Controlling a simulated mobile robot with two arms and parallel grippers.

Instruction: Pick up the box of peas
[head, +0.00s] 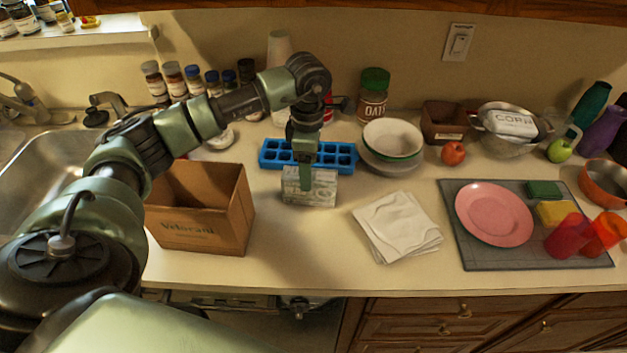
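A small pale box with grey-green markings (322,188) lies on the counter in front of the blue ice tray; its label is too small to read, but it may be the box of peas. My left arm reaches in from the left, and its gripper (305,178) points straight down at this box. One green finger covers part of the box's near face. The other finger is hidden, so I cannot tell whether the gripper is open or closed on the box. The box appears to rest on the counter. My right gripper is not in view.
An open cardboard box (200,240) stands left of the pale box. The blue ice tray (268,157) is right behind it, with stacked bowls (392,140) behind right. Folded white cloths (397,226) lie to the right. The counter directly in front is clear.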

